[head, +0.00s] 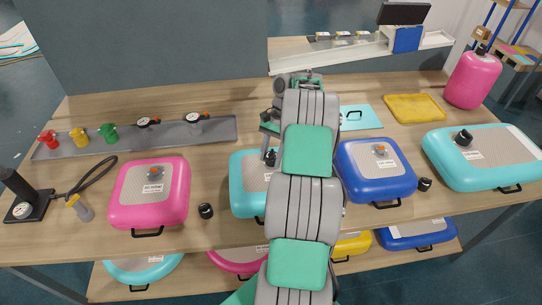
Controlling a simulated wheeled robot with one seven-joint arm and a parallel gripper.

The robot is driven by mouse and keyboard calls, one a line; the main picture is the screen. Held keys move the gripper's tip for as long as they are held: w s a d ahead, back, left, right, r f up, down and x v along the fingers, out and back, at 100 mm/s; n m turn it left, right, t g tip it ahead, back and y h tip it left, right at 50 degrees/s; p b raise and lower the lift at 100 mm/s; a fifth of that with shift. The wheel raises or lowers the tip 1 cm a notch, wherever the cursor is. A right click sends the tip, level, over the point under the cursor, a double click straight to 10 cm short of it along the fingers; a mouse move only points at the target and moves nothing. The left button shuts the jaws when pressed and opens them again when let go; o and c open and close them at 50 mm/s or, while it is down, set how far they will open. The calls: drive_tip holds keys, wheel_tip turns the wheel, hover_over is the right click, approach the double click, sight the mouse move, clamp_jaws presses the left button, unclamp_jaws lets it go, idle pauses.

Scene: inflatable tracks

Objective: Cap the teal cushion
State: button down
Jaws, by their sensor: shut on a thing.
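A teal cushion (245,185) lies on the table in the middle, its right part hidden behind my arm. My gripper (270,156) is over this cushion, by its valve area, and is shut on a small dark thing that looks like a black cap (271,158). The arm and fingers crowd this spot, so I cannot tell whether the cap touches the valve. A second teal cushion (490,165) lies at the far right with a black cap (463,138) on top. Loose black caps stand beside the pink cushion (205,210) and the blue cushion (425,184).
A pink cushion (150,200) lies left and a blue cushion (370,178) right of my arm. A pump (25,195) stands at far left. More cushions lie below.

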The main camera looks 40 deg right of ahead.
sight(271, 154)
drive_tip(key=c, duration=0.7)
unclamp_jaws()
drive_tip(key=shift+s, duration=0.1)
drive_tip(key=shift+c, duration=0.2)
drive_tip(key=shift+r, duration=0.15)
drive_tip(key=shift+r, duration=0.3)
wheel_tip(271, 154, up, 2)
drive_tip(key=shift+r, duration=0.1)
drive_tip(key=s+a+r+b, duration=0.1)
drive_tip(key=s+a+r, duration=0.7)
drive_tip(key=s+r, duration=0.2)
drive_tip(key=shift+s+b, duration=0.3)
drive_tip(key=shift+s, duration=0.5)
